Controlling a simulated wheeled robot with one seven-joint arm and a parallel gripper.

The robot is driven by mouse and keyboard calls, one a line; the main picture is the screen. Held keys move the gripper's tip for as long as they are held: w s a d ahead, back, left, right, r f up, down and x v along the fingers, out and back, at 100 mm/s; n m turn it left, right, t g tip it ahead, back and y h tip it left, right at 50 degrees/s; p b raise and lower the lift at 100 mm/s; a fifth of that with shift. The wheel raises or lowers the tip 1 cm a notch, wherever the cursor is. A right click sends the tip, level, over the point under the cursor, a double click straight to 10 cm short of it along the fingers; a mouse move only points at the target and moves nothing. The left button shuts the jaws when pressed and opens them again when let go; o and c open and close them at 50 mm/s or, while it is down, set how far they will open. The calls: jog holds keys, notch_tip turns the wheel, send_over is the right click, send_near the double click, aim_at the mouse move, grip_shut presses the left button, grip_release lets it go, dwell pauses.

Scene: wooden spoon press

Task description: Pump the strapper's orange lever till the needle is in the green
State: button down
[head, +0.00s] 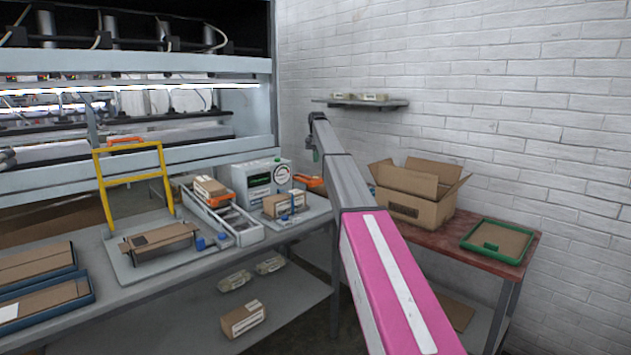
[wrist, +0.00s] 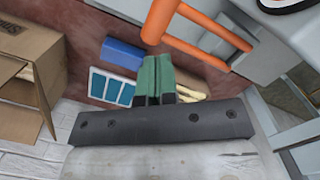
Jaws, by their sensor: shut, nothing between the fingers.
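The strapper (head: 258,190) is a pale box with a dark display and a round dial (head: 281,174) on its front. The needle is too small to read in the head view. Its orange lever (head: 309,181) sticks out at the right side. My gripper (wrist: 155,62) has green fingers, shut together and empty. The fingertips are right by the lever's thick end; I cannot tell whether they touch. In the head view my arm hides most of my gripper.
An open cardboard box (head: 412,193) and a green tray (head: 480,244) are on the red table (head: 398,221) at right. A boxed pack (head: 284,204) sits before the strapper. A yellow frame (head: 133,173) stands left on the bench. A small shelf (head: 385,104) hangs on the wall.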

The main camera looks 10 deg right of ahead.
aim_at(316, 181)
jog(key=shift+f, duration=0.1)
jog(key=shift+s+a+f, duration=0.1)
jog(key=shift+s+f, duration=0.1)
jog(key=shift+f, duration=1.45)
jog(key=shift+s+f, duration=0.15)
jog(key=shift+f, duration=1.6)
jog(key=shift+f, duration=2.25)
jog(key=shift+w, duration=0.1)
